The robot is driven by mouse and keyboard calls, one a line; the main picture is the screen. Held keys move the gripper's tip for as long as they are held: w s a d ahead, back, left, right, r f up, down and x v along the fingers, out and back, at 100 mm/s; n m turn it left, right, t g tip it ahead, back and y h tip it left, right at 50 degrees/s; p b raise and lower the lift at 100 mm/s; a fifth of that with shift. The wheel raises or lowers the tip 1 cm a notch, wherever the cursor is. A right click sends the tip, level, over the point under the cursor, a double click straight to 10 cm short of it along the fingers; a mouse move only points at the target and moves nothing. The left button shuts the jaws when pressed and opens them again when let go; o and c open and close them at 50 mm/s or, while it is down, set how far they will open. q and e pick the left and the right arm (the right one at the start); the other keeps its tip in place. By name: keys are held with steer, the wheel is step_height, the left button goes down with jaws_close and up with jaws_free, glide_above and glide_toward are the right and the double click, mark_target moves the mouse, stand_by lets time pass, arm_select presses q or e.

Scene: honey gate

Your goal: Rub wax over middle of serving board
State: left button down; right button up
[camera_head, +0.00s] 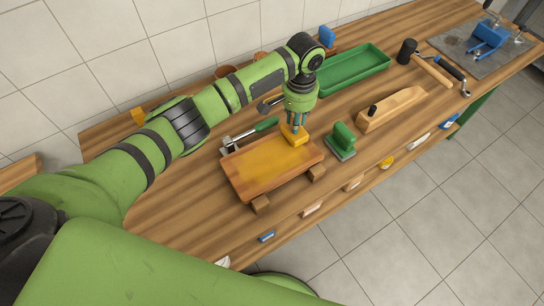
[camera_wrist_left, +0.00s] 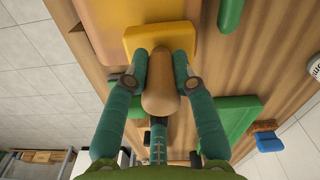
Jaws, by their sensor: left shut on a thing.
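The serving board (camera_head: 240,187) lies raised on wooden blocks on the bench, with a yellow, waxy-looking patch over its middle. My left gripper (camera_head: 296,122) is over the board's right end. It is shut on the wooden handle (camera_wrist_left: 160,95) of an applicator with a yellow pad (camera_head: 293,136). In the left wrist view the two fingers (camera_wrist_left: 160,85) flank the handle, and the pad (camera_wrist_left: 158,38) overlaps the edge of the board (camera_wrist_left: 100,35). I cannot tell whether the pad touches the board. My right gripper is out of view.
A green-handled tool (camera_head: 265,125) lies behind the board. A green block tool (camera_head: 342,142) stands to its right, near a wooden plane (camera_head: 388,110). A green tray (camera_head: 352,72) and a mallet (camera_head: 407,50) are farther back. Bare bench lies left of the board.

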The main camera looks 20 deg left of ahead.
arm_select(q)
steer(key=shift+f, duration=0.6)
steer(key=shift+f, duration=0.25)
stand_by(0.3)
steer(key=shift+s+a, duration=1.95)
steer(key=shift+s, duration=0.25)
steer(key=shift+s+a, duration=1.9)
steer(key=shift+s, duration=0.3)
steer(key=shift+s+a, duration=1.95)
steer(key=shift+s, duration=0.25)
step_height(320, 180, up, 2)
steer(key=shift+w+r, duration=0.1)
steer(key=c, duration=1.7)
jaws_free()
steer(key=shift+c, duration=0.2)
jaws_close()
steer(key=s+d, duration=0.3)
steer(key=shift+d, duration=0.3)
steer(key=shift+f, duration=0.2)
